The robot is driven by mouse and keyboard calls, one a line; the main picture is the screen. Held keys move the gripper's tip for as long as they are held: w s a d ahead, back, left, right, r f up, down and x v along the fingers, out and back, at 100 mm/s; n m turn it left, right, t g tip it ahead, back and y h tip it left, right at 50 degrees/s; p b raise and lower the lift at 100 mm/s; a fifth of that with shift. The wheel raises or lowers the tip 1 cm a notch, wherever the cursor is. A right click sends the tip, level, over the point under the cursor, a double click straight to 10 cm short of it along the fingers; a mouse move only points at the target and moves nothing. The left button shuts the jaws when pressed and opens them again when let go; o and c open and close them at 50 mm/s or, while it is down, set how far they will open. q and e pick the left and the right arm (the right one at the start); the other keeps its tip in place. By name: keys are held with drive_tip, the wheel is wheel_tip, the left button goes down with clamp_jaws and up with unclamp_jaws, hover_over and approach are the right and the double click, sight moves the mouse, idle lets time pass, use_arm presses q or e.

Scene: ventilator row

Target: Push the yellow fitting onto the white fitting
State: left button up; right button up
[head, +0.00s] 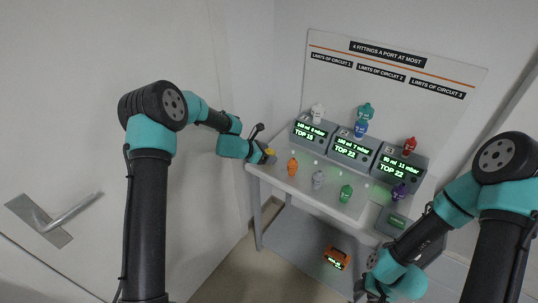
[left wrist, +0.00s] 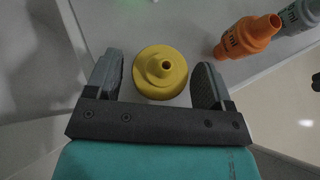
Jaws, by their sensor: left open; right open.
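The yellow fitting (head: 270,151) stands near the left end of the white table. In the left wrist view the yellow fitting (left wrist: 160,72) sits between the two fingers of my left gripper (left wrist: 158,78), with a gap on each side. My left gripper (head: 268,157) is open around it. The white fitting (head: 317,113) stands upright on top of the left ventilator (head: 300,141), with nothing on it. My right gripper (head: 372,289) is low at the bottom right, away from both fittings; its fingers are hard to make out.
Orange (head: 292,166), grey (head: 318,179), green (head: 346,193) and purple (head: 398,191) fittings stand along the table front. A teal fitting (head: 365,111) sits above a blue one (head: 361,128) on the middle ventilator. A red fitting (head: 409,146) is on the right ventilator. A sign board (head: 390,75) stands behind.

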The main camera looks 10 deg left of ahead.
use_arm(q)
drive_tip(key=shift+w+d+f, duration=0.15)
drive_tip(key=shift+c, duration=0.4)
drive_tip(key=c, duration=1.2)
drive_tip(key=shift+o, duration=0.2)
drive_tip(key=shift+r, duration=1.55)
